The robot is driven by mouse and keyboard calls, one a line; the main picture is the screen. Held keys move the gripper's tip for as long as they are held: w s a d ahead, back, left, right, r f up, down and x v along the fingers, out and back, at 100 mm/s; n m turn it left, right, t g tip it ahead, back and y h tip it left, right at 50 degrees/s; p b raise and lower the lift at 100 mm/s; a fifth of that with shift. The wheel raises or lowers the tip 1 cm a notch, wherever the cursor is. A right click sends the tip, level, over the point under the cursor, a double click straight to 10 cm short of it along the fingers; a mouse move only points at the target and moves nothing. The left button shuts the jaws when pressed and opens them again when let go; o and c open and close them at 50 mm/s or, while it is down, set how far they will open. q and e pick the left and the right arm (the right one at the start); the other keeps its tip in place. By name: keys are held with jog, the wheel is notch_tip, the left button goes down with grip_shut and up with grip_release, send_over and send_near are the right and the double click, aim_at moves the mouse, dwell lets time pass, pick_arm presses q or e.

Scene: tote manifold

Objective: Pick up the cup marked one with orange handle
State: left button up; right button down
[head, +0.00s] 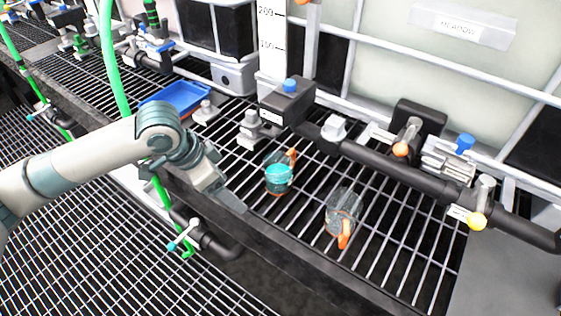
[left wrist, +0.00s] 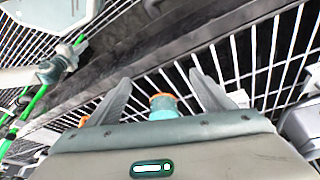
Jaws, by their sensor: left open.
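Two clear cups with orange handles stand on the grating in the head view. One cup (head: 278,180) holds teal liquid, and its handle points to the back right. The other cup (head: 343,208) looks empty, and its handle points toward the front. I cannot read a number on either cup. My left gripper (head: 232,200) is to the left of the teal cup, apart from it. In the left wrist view my left gripper (left wrist: 160,92) is open, and teal and orange parts of a cup (left wrist: 164,106) show between its fingers, partly hidden by the gripper body. My right gripper is not in view.
A black pipe manifold (head: 395,180) with valves runs behind the cups. A blue tray (head: 178,98) sits at the back left. A green hose (head: 112,60) hangs near my left arm. The dark front ledge (head: 270,240) borders the grating. Bare grating surrounds the cups.

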pick_arm(q)
jog(key=shift+s, duration=0.15)
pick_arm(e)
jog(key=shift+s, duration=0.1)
pick_arm(q)
jog(key=w+d, duration=0.2)
jog(key=d, duration=0.1)
jog(key=w+d, duration=0.1)
jog(key=d, duration=0.1)
jog(key=shift+d, duration=0.1)
jog(key=shift+w+d+p, duration=0.25)
jog(key=shift+d+p, duration=0.05)
jog(key=shift+d, duration=0.2)
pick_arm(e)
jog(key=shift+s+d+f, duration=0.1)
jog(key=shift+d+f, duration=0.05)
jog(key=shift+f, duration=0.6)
pick_arm(q)
jog(key=shift+d, duration=0.15)
